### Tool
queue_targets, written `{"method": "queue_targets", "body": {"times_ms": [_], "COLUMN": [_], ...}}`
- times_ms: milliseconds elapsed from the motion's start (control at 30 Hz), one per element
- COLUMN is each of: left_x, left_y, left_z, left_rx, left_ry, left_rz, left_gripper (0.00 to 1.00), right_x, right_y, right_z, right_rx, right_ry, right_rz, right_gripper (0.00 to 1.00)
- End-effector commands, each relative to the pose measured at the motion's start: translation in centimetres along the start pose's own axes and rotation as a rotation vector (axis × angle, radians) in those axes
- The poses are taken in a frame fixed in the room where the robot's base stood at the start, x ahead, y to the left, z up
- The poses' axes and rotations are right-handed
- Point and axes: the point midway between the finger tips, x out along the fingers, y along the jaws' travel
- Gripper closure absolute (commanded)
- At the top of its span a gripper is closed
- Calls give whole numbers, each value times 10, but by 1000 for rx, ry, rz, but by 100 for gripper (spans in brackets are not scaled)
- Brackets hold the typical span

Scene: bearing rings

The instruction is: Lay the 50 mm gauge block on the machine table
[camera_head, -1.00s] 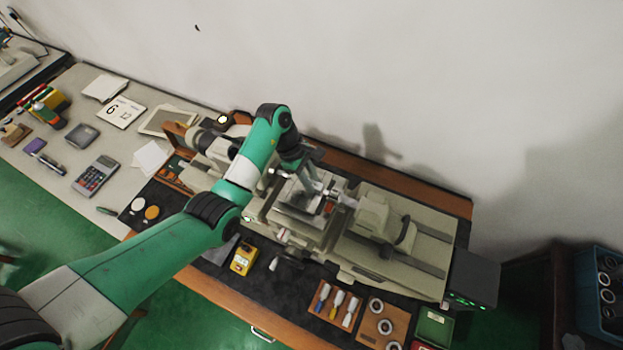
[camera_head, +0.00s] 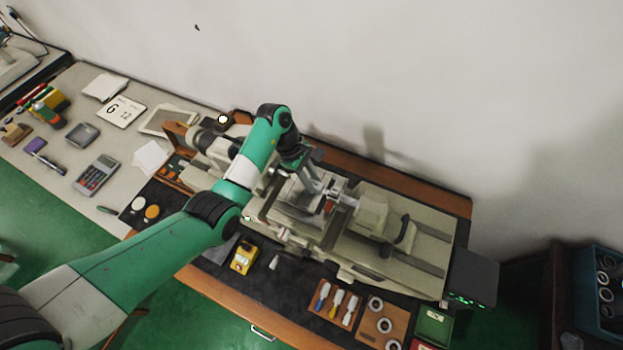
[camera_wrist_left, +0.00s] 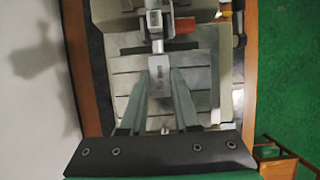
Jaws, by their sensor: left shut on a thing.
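My left gripper (camera_head: 322,188) reaches over the measuring machine in the head view. In the left wrist view its two fingers (camera_wrist_left: 161,84) are shut on the 50 mm gauge block (camera_wrist_left: 159,68), a small grey piece with dark marks on its face. The machine table (camera_wrist_left: 128,72) is a grey slotted plate below the fingers; it also shows in the head view (camera_head: 292,212). Whether the block touches the table cannot be told. In the head view the block is too small to make out clearly. My right gripper is not in view.
The machine's metal spindle and red part (camera_wrist_left: 182,27) stand close beyond the block. The tailstock (camera_head: 370,213) is right of the gripper. A yellow device (camera_head: 244,258), a board of brushes (camera_head: 333,303) and a ring board (camera_head: 384,325) lie in front.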

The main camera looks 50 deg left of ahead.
Motion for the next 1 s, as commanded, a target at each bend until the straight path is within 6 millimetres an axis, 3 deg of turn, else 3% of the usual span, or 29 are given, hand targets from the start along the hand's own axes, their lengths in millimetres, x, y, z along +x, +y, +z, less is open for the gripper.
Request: {"method": "queue_targets", "body": {"times_ms": [633,667,800,867,1000], "left_x": [6,6,5,5,5], "left_y": [0,0,0,0,0], "left_z": [-2,-2,-2,-2,-2], "left_rx": [0,0,0,0,0], "left_ry": [0,0,0,0,0], "left_rz": [0,0,0,0,0], "left_gripper": [100,69,44,36,36], "right_x": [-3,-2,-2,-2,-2], "right_y": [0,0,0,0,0], "right_z": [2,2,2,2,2], "right_rx": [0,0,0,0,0], "right_ry": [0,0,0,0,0], "right_rz": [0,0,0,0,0], "right_gripper": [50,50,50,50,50]}}
